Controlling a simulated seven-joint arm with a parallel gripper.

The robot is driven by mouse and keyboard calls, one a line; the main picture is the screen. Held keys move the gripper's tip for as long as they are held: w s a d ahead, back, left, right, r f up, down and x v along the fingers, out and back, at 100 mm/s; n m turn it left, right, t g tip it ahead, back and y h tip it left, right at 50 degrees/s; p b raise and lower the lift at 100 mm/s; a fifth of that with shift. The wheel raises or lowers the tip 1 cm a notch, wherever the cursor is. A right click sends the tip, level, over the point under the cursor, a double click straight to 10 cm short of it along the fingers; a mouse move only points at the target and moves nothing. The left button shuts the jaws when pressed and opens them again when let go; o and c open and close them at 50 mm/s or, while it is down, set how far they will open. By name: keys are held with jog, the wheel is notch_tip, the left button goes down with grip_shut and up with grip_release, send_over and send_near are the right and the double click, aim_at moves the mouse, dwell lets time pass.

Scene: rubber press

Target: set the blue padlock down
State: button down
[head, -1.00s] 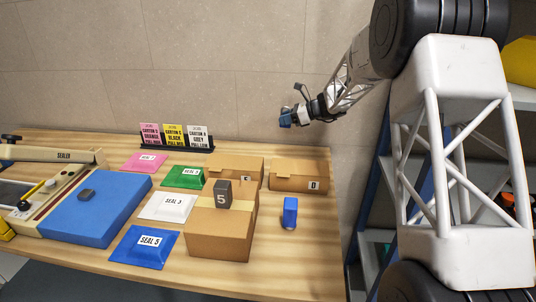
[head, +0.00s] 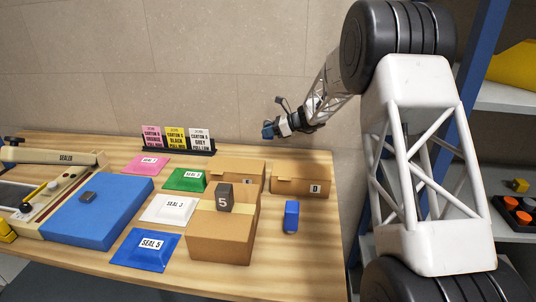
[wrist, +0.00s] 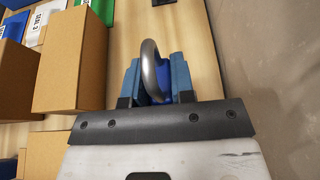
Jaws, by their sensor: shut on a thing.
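My gripper (head: 268,132) is raised above the back right of the wooden table, near the wall. In the wrist view its blue fingers (wrist: 157,82) are shut on the blue padlock (wrist: 163,84). The padlock's grey curved shackle points up in that view, and its body is partly hidden between the fingers. In the head view the padlock is too small to tell apart from the blue fingers. The padlock is held in the air, apart from the table.
Cardboard cartons (head: 228,240) stand mid-table, one bearing a dark block marked 5 (head: 224,198). A blue block (head: 291,216) stands right of it. Coloured seal packets (head: 145,249) lie left, beside a sealer (head: 60,156). A card rack (head: 180,150) stands behind. Bare wood shows at the right front.

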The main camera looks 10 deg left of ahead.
send_over(268, 158)
jog(key=shift+w+f, duration=0.1)
jog(key=shift+f, duration=2.45)
jog(key=shift+f, duration=0.15)
jog(key=shift+f, duration=1.7)
jog(key=shift+f, duration=0.15)
jog(key=c, duration=1)
grip_release()
jog(key=shift+o, duration=0.2)
jog(key=shift+d, duration=0.15)
jog(key=v, duration=1.1)
jog(key=shift+d+r, duration=0.25)
jog(key=shift+d, duration=0.1)
